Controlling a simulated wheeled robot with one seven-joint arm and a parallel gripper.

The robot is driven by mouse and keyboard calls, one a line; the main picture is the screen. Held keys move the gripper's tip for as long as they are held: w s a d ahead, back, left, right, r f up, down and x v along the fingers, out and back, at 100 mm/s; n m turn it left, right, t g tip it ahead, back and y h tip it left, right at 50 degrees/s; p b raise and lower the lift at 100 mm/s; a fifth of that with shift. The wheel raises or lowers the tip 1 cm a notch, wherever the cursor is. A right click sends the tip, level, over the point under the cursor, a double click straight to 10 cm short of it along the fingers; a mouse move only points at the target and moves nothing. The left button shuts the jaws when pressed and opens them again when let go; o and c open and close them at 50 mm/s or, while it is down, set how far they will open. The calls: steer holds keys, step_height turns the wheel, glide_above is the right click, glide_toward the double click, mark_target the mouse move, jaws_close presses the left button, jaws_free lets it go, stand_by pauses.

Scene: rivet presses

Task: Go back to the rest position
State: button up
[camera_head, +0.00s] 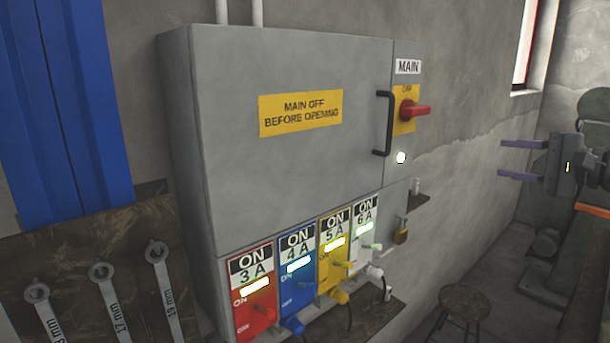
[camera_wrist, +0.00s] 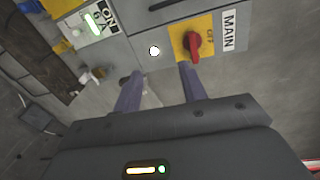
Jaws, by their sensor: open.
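My gripper (camera_head: 521,159) is at the right of the head view, its two purple fingers apart and pointing left toward the cabinet. It is open and holds nothing. In the wrist view the fingers (camera_wrist: 160,88) point up toward the panel, with a clear gap between them. The grey electrical cabinet (camera_head: 280,170) is on the wall, its door closed. Its red MAIN switch (camera_head: 412,110) has the handle sideways on a yellow plate; it also shows in the wrist view (camera_wrist: 193,44). The gripper stands apart from the switch and the black door handle (camera_head: 383,123).
Red (camera_head: 254,295), blue (camera_head: 297,275), yellow (camera_head: 334,258) and white (camera_head: 365,240) switches labelled ON line the cabinet's bottom. A padlock (camera_head: 401,232) hangs beside them. Wrenches (camera_head: 162,285) hang at lower left. A stool (camera_head: 462,305) stands below. Open space lies between cabinet and gripper.

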steer(key=a+f+n+g+h, duration=0.15)
steer(key=a+f+g, duration=0.25)
steer(key=a+f, duration=0.65)
steer(key=a+f+g+h, duration=0.3)
steer(key=a+f, duration=0.5)
steer(key=f, duration=0.6)
steer(key=s+a+f+n+g+h, duration=0.1)
steer(key=s+a+f+n+h, duration=0.1)
steer(key=s+a+f+n, duration=0.2)
steer(key=s+a+f+n+g+h, duration=0.2)
steer(key=s+a+f+n, duration=0.3)
steer(key=s+f, duration=0.6)
steer(key=s+n+h, duration=0.1)
steer(key=s, duration=0.2)
steer(key=shift+a+f, duration=0.2)
